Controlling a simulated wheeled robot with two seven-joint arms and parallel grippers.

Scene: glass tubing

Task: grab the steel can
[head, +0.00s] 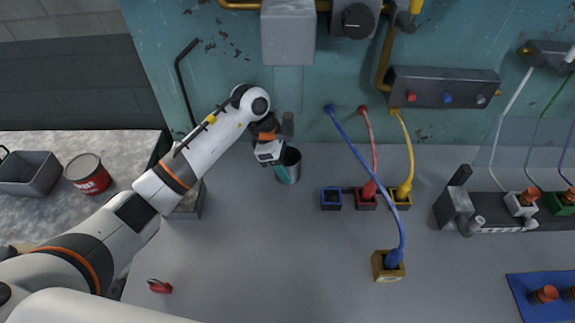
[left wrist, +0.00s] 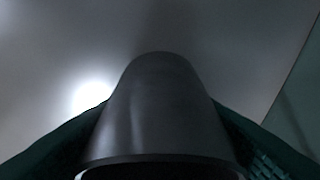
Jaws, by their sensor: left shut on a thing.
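The steel can (head: 290,172) is a grey, open-topped cylinder near the back wall in the head view. My left gripper (head: 281,166) is at its left side, shut on it, with teal finger pads against it. In the left wrist view the can (left wrist: 158,110) fills the lower middle, with its rim at the bottom edge and dark green fingers on both sides. I cannot tell whether the can touches the table. My right gripper is not in view.
A brown block (head: 388,267) takes the blue hose. A red-labelled tin (head: 88,174) and grey bin (head: 29,174) are at left. The table's front middle is mostly clear, with a small red object (head: 159,286).

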